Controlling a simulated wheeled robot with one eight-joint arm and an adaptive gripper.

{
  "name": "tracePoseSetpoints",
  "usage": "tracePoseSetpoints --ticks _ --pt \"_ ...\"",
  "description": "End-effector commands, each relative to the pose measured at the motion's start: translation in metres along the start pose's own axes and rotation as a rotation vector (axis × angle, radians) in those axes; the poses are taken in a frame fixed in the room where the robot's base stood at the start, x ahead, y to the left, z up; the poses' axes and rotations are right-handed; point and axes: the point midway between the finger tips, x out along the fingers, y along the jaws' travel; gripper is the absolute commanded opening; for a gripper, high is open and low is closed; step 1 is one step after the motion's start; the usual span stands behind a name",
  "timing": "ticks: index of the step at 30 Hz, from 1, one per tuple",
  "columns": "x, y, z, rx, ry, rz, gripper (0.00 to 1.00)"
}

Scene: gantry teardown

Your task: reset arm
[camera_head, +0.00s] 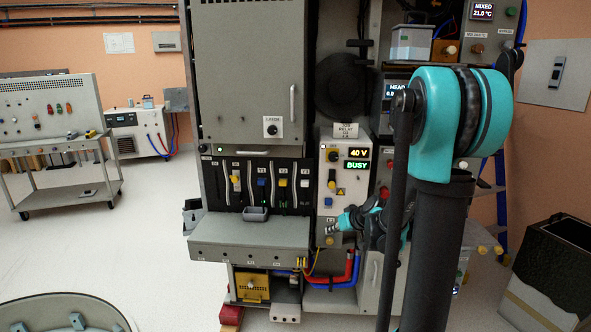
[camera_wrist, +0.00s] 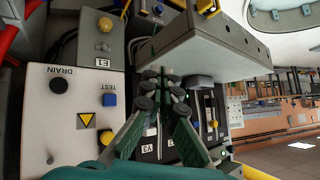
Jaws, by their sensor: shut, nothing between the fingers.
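My arm is teal and black and rises in front of the machine on the right of the head view. My gripper (camera_head: 338,223) is in front of the lower part of the relay panel (camera_head: 347,189), to the right of the grey shelf. The wrist view shows its two green fingers with black pads (camera_wrist: 162,88), shut and empty. I cannot tell whether the fingertips touch anything. My arm hides part of the machine's right side.
The relay panel shows "40 V" and "BUSY". A grey shelf (camera_head: 250,236) juts out left of my gripper, with red and blue hoses (camera_head: 350,268) below. A dark bin (camera_head: 548,275) stands at right and a cart (camera_head: 60,165) at far left. The left floor is largely clear.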

Motion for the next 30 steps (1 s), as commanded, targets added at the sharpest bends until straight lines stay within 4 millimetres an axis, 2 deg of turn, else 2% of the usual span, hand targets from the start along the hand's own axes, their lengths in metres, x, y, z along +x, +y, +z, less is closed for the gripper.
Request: tracePoseSetpoints --ticks 3,7,15,18,21,24,30 --pt "-0.030 -0.021 0.039 0.026 -0.089 0.040 0.00" --pt "-0.060 -0.035 0.084 0.062 -0.181 0.100 0.00" --pt "-0.122 -0.047 0.179 0.136 -0.336 0.264 0.00" --pt "-0.139 -0.046 0.207 0.159 -0.371 0.322 0.00" --pt "-0.150 -0.044 0.226 0.175 -0.392 0.363 0.00" --pt "-0.156 -0.043 0.235 0.184 -0.403 0.387 0.00" --pt "-0.158 -0.042 0.238 0.188 -0.407 0.396 0.00"
